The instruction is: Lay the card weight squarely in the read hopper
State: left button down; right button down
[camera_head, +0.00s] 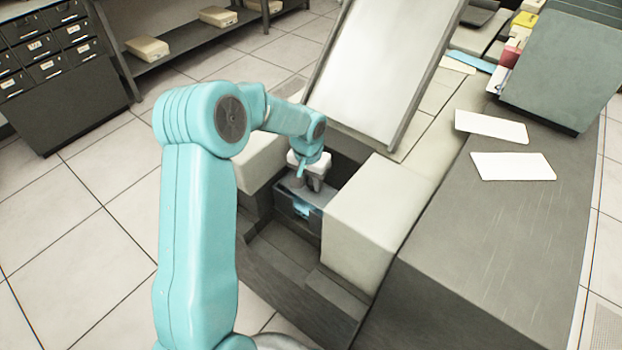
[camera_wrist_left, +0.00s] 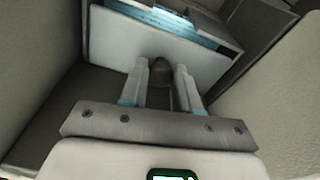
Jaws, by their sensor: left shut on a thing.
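My left gripper (camera_head: 314,184) points down into the recess of the read hopper (camera_head: 284,196), between two beige blocks. In the left wrist view its two fingers (camera_wrist_left: 160,84) are closed around the dark round knob of the card weight (camera_wrist_left: 160,70). A pale flat plate (camera_wrist_left: 110,45) lies below the knob and appears to be part of the weight; I cannot tell for sure. The hopper's dark wall with a blue patch (camera_wrist_left: 165,15) stands close beyond the plate. Whether the weight rests on the hopper floor is hidden. My right gripper is not in view.
Beige blocks (camera_head: 372,225) flank the recess closely. A tilted pale panel (camera_head: 378,65) rises behind it. Two white cards (camera_head: 512,166) lie on the grey top at right. Drawers (camera_head: 50,50) and a low shelf (camera_head: 170,62) stand across the tiled floor.

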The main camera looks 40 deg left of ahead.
aim_at(310, 187)
pick_arm(q)
jog(key=shift+f+b, duration=2)
jog(key=shift+f, duration=0.5)
jog(key=c, duration=0.7)
grip_release()
jog(key=shift+c, duration=0.2)
notch_tip(310, 187, up, 16)
jog(key=s, duration=0.2)
jog(key=shift+d+r+p, duration=0.15)
jog(key=shift+d+p, duration=0.1)
jog(key=shift+p, duration=0.15)
